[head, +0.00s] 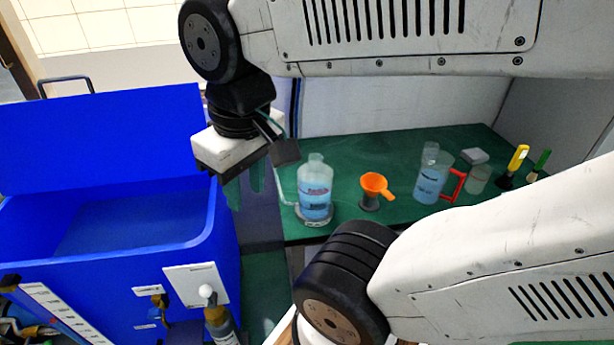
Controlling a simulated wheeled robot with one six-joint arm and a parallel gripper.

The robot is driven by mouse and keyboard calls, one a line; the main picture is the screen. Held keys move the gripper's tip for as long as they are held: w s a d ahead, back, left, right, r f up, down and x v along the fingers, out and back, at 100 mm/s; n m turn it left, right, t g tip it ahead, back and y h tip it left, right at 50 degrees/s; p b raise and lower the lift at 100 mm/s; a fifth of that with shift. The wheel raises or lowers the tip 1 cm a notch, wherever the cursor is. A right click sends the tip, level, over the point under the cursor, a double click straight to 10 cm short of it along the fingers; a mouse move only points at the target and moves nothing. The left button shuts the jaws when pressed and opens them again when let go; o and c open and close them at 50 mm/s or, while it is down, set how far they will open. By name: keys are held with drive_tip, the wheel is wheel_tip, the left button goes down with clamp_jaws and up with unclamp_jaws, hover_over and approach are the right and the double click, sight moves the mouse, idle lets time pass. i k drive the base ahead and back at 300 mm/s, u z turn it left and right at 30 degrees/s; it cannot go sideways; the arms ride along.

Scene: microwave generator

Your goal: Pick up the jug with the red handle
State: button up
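The jug (430,186) is clear, with bluish liquid in it and a red handle (453,186) on its right side. It stands upright on the green bench at the right. My gripper (245,190) is at the left, pointing down near the bench's left end, well apart from the jug. Its two greenish fingers are spread with a gap between them, and nothing shows between them.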

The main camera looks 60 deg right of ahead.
sight(439, 182)
drive_tip(key=z, duration=2.65)
drive_tip(key=k, duration=0.6)
drive_tip(key=u, duration=1.1)
drive_tip(key=i, duration=0.45)
drive_tip(key=z, duration=0.1)
